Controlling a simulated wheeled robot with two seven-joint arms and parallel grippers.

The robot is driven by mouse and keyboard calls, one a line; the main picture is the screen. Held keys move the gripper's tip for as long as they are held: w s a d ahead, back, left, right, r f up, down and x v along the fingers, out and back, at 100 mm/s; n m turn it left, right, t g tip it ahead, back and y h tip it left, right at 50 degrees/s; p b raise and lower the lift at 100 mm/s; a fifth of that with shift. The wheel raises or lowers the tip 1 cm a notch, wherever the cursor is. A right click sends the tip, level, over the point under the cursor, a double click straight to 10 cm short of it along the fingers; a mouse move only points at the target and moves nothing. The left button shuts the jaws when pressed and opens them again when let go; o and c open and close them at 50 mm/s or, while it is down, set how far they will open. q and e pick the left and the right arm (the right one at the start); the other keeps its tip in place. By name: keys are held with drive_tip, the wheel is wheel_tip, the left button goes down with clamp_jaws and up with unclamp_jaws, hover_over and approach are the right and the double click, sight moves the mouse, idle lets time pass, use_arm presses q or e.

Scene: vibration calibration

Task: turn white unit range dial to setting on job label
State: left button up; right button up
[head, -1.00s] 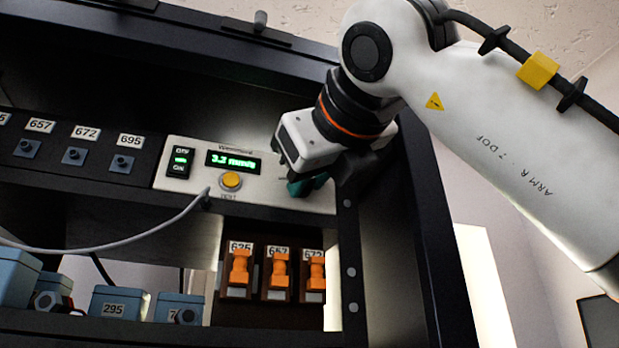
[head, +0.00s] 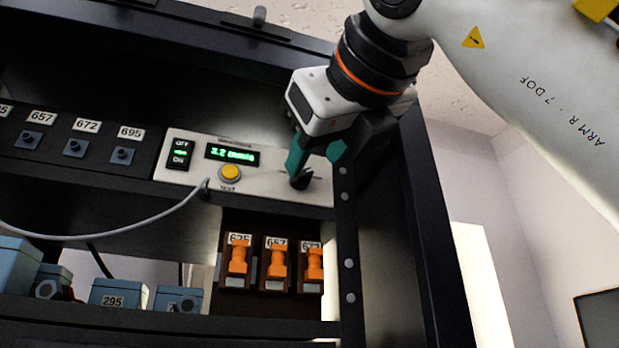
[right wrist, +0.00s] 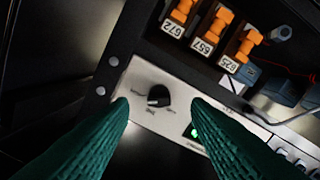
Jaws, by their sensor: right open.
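The white unit (head: 270,182) is a panel in the dark rack, with a lit green display (head: 232,155), a yellow button (head: 230,173) and an OFF/ON switch (head: 180,154). Its black range dial (head: 301,180) is at the panel's right end; it also shows in the right wrist view (right wrist: 158,96), with small marks around it too blurred to read. My right gripper (head: 318,158) is open, its green fingers in front of the dial. In the right wrist view the dial is between and beyond the fingertips, apart from both. My left gripper is not in view. I cannot identify a job label.
Several orange-handled pieces (head: 276,262) with number labels hang below the unit. Blue boxes (head: 118,294) stand on the lower shelf at left. A grey cable (head: 130,233) runs from the unit to the left. The rack's right upright (head: 347,262) is close to my right gripper.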

drive_tip(key=b+v, duration=0.1)
drive_tip(key=v, duration=0.7)
